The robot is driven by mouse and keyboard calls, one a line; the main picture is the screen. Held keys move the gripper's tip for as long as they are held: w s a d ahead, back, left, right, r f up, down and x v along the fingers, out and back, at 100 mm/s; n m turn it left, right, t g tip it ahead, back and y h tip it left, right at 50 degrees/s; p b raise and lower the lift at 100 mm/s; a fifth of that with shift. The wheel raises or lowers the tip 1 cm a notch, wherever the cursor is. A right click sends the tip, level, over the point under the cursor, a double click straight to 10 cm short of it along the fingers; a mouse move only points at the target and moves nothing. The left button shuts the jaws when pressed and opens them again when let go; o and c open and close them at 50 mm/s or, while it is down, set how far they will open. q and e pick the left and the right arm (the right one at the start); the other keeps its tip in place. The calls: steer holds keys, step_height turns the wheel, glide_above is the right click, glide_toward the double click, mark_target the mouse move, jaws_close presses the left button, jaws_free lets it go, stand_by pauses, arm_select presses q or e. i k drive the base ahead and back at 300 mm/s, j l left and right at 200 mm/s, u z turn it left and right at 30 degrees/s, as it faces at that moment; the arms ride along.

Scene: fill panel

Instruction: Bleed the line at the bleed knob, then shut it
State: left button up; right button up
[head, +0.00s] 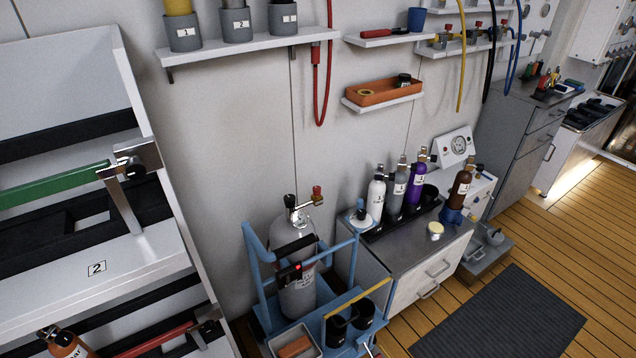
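I cannot tell for certain which part is the bleed knob. A wall manifold (470,40) at the upper right has small knobs, with yellow (462,70), black (490,55) and blue (516,55) hoses hanging from it. A white panel with a round gauge (457,146) stands behind the bench. A large grey cylinder (296,246) stands upright in a blue frame, with a brass fitting and a red-topped part (317,192) at its valve. A red hose (317,75) hangs on the wall above. Neither of my grippers is in view.
Several small bottles (397,190) stand in a black tray on the grey bench (400,247). A white rack (110,275) with a green bar (55,186) fills the left. An orange tray (383,92) sits on a wall shelf. A dark mat (505,315) lies on open wooden floor.

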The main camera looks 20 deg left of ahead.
mark_target(317, 189)
steer(key=i+l+u, duration=0.3)
steer(key=i+l, duration=0.35)
steer(key=i+l+u, duration=0.25)
steer(key=i+l, duration=0.5)
steer(key=l, duration=0.05)
